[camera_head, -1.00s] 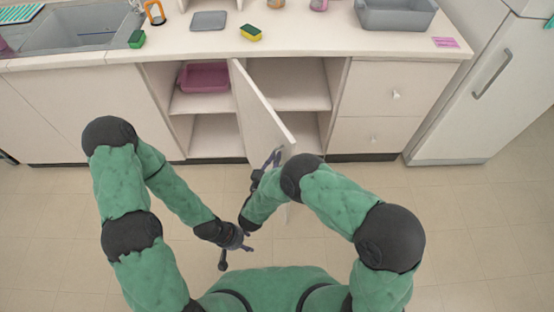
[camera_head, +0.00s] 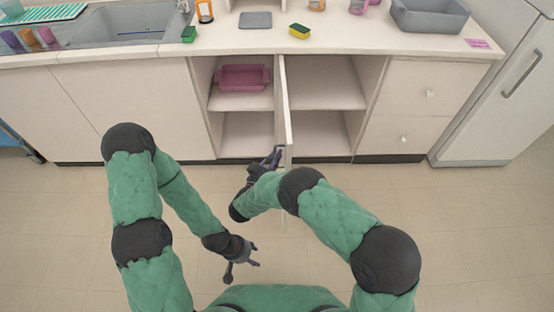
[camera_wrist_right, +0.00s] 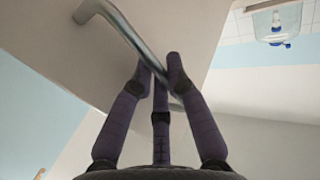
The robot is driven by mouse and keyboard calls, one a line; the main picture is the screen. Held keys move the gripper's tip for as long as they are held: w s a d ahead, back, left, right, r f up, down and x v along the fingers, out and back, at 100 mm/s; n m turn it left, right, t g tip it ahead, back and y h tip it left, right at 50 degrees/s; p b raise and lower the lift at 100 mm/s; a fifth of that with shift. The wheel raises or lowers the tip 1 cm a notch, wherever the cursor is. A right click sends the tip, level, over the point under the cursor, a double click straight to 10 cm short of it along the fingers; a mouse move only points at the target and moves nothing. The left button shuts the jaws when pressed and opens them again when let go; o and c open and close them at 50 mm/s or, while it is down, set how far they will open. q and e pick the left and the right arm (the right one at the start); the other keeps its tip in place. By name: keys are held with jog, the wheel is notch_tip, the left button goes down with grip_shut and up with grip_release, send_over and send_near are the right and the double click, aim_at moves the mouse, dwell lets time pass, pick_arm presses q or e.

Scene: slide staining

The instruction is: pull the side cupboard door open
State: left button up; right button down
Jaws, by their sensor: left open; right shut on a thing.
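The side cupboard door (camera_head: 288,110) stands open, swung out from the cupboard and seen nearly edge-on in the head view. My right gripper (camera_head: 276,158) is at the near end of the door. In the right wrist view my right gripper (camera_wrist_right: 161,75) is shut on the metal door handle (camera_wrist_right: 130,40), with the door panel (camera_wrist_right: 180,40) behind it. The cupboard inside (camera_head: 322,88) shows shelves, with a pink tub (camera_head: 243,77) on the upper left shelf. My left gripper (camera_head: 246,268) is open and empty, low over the floor, away from the door.
The counter (camera_head: 350,38) above carries a grey basin (camera_head: 428,16), a yellow-green sponge (camera_head: 299,31) and a grey slab (camera_head: 256,20). Drawers (camera_head: 405,100) and a white fridge (camera_head: 500,90) stand at the right. The floor (camera_head: 460,230) at the right is clear.

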jog(key=shift+f, duration=0.1)
jog(key=c, duration=1.2)
grip_release()
